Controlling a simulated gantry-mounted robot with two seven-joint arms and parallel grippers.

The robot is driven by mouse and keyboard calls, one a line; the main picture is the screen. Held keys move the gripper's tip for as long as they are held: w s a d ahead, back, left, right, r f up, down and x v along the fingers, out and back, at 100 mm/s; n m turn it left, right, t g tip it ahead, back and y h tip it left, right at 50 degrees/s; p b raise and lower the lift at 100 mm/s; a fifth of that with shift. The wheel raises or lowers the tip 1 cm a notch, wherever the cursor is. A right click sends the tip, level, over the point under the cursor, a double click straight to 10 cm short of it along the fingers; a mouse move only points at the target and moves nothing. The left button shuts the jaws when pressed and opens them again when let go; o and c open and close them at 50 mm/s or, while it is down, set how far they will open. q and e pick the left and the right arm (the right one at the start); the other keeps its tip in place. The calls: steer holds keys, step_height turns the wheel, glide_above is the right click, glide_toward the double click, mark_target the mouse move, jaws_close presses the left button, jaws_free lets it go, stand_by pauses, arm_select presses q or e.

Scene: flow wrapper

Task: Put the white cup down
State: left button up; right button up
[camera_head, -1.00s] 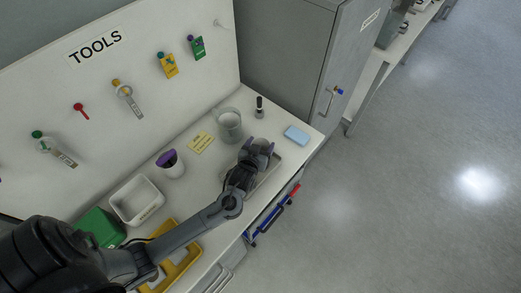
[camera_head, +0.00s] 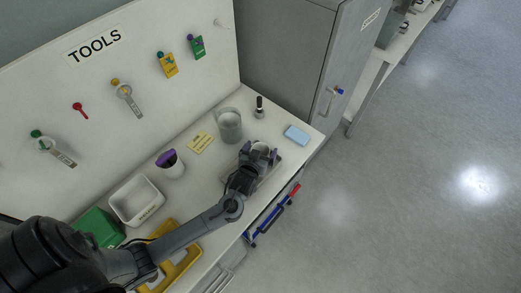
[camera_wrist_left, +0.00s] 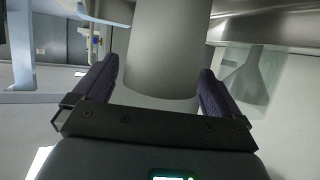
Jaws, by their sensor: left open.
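The white cup (camera_head: 262,151) is between the spread fingers of my left gripper (camera_head: 258,155), over the metal tray (camera_head: 270,174) near the front edge of the bench. In the left wrist view, the cup (camera_wrist_left: 166,45) shows as a pale cylinder between the two purple-padded fingers of the gripper (camera_wrist_left: 158,85). The gripper hides part of the cup and tray in the head view. My right gripper is not in view.
A clear beaker (camera_head: 229,126) stands behind the cup. A small dark-topped bottle (camera_head: 259,108) and a blue sponge (camera_head: 297,135) are nearby. A purple-rimmed cup (camera_head: 171,164), a white bin (camera_head: 136,200) and a yellow label (camera_head: 200,143) are to the left.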

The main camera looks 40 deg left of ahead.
arm_select(q)
steer(key=shift+r, duration=0.1)
steer(key=shift+s+d+r, duration=0.2)
steer(key=shift+s+r, duration=0.05)
steer(key=shift+s, duration=0.15)
steer(key=s+d+r+m+g+h, duration=0.1)
steer(key=s+d+r+m+g, duration=0.1)
steer(key=s, duration=0.6)
steer(key=s+d+r+m+g+h+p, duration=0.1)
steer(key=s+d+g, duration=0.3)
steer(key=s, duration=0.4)
steer(key=s+d+r+m+g+h, duration=0.2)
steer(key=s+d, duration=0.3)
steer(key=s, duration=0.4)
steer(key=shift+r+m+g+h, duration=0.45)
steer(key=shift+m+h, duration=0.15)
steer(key=shift+m, duration=0.1)
steer(key=shift+r+p, duration=0.1)
steer(key=shift+p, duration=0.2)
